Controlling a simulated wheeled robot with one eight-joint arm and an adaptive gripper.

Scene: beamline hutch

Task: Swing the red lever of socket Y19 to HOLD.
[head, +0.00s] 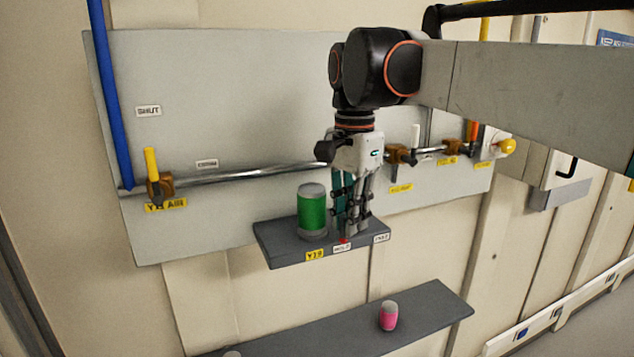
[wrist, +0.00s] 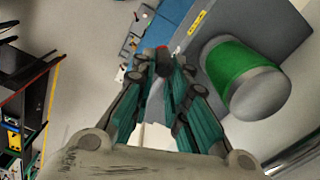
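The label Y19 (head: 315,255) is on the front edge of a small dark grey shelf (head: 282,249). To its right on that edge are two small white labels; the nearer one (head: 342,247) seems to read HOLD, and the right one (head: 382,238) is hard to read. A small red part, seemingly the red lever (head: 344,240), shows just above the nearer label, mostly hidden by my fingers. My gripper (head: 352,231) points down at the shelf there. In the wrist view a red spot (wrist: 163,47) shows beyond my fingertips. I cannot tell whether my fingers touch the lever.
A green can with grey ends (head: 312,212) stands on the shelf close left of my fingers. Behind runs a metal pipe (head: 250,174) with several valves on a grey panel (head: 230,110). A lower shelf (head: 425,306) carries a pink can (head: 388,316).

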